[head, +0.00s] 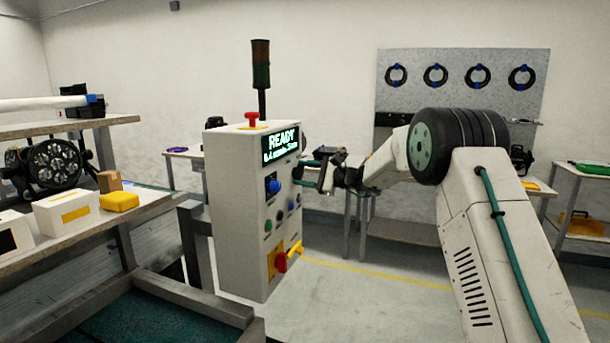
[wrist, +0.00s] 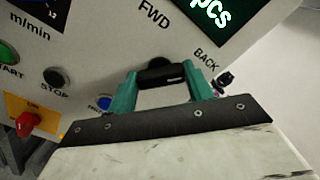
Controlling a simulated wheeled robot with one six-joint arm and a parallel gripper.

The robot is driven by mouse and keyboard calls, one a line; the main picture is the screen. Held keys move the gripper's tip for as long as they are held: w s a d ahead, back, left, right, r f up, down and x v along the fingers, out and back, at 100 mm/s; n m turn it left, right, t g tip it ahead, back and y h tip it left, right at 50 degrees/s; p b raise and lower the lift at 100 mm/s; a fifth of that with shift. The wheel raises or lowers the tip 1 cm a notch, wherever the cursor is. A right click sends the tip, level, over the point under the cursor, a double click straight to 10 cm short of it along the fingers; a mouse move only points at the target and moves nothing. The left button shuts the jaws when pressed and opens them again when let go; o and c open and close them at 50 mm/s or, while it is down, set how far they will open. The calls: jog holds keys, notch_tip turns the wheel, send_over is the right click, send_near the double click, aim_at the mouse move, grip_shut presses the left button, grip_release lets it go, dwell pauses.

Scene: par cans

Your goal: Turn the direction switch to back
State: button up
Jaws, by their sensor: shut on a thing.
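The control box (head: 245,215) stands in the middle of the head view, with a lit display reading READY (head: 283,141). In the wrist view, the black direction switch (wrist: 160,73) is on its panel, between the FWD label (wrist: 154,14) and the BACK label (wrist: 205,60). My gripper (wrist: 162,90) is shut on the switch, with a green finger on either side of its knob. Which label the knob points to I cannot tell. In the head view my gripper (head: 303,171) reaches the box's right side from the right; the switch is hard to make out there.
START (wrist: 8,52) and STOP (wrist: 56,77) buttons, a blue button (wrist: 104,102) and a red knob on yellow (wrist: 27,122) share the panel. A red emergency button (head: 252,119) and signal tower (head: 261,75) top the box. A cluttered bench (head: 75,245) stands left.

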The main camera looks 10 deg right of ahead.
jog(key=shift+f, duration=0.1)
dwell(0.4)
jog(key=o, duration=1)
jog(key=v, duration=0.8)
jog(key=shift+a, duration=0.1)
